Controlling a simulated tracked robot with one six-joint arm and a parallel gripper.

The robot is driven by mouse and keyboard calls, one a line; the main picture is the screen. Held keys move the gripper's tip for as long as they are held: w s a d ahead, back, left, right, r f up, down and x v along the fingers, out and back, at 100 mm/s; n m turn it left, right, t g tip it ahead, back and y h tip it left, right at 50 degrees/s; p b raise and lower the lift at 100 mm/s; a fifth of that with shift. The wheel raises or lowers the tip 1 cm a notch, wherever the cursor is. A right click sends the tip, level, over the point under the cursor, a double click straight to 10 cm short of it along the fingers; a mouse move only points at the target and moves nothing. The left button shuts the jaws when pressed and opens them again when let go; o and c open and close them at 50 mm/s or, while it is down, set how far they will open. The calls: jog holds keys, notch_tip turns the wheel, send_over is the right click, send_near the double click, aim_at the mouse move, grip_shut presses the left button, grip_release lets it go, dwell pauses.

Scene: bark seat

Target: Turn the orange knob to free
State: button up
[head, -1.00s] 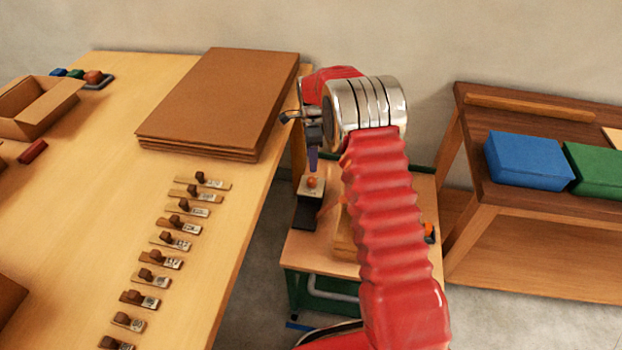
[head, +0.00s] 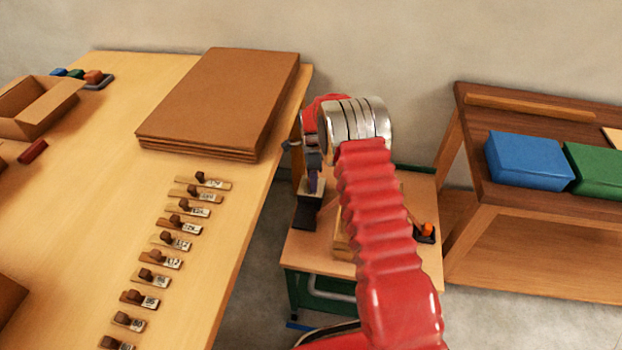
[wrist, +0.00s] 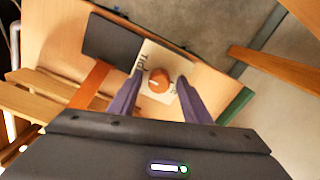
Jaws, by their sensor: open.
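The orange knob (wrist: 158,84) sits on a pale plate (wrist: 160,58) with dark, partly hidden lettering, in the wrist view. My gripper (wrist: 159,79) is open, with its two purple fingers on either side of the knob. I cannot tell whether the fingers touch it. In the head view my gripper (head: 313,180) is above the pale plate, and it hides the knob there. A dark block (head: 306,214) carries the plate on a small wooden cart; its dark face also shows in the wrist view (wrist: 110,38).
Another orange piece (head: 428,229) sits on a black base at the cart's right. The large table (head: 120,215) stands close on the left, with several labelled wooden pieces and a brown board stack (head: 220,100). A shelf with blue (head: 527,160) and green boxes stands right.

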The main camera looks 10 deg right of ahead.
jog(key=shift+w, duration=0.1)
jog(key=c, duration=1)
jog(key=shift+c, duration=0.2)
